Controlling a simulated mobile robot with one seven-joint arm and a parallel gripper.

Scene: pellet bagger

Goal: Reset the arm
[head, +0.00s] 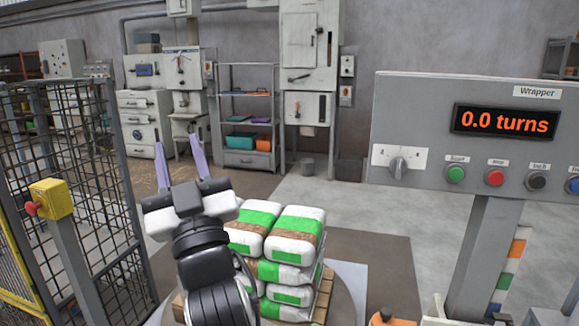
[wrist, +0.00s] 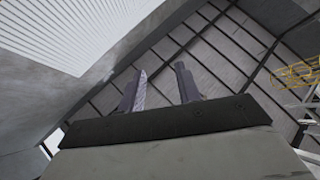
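My gripper (head: 182,167) is raised in the left middle of the head view, with its two purple fingers pointing up and spread apart. In the wrist view my gripper (wrist: 160,90) shows both fingers apart with nothing between them, against the ceiling and wall. My arm reaches up in front of a stack of white and green bags (head: 295,235), hiding its left side. The gripper is above and left of the stack in the picture and does not appear to touch it.
A grey wrapper panel (head: 480,90) at right reads 0.0 turns and has a knob and several buttons. A mesh fence (head: 70,150) and a yellow post box with a red button (head: 48,198) stand at left. Cabinets and a shelf (head: 248,158) line the back wall.

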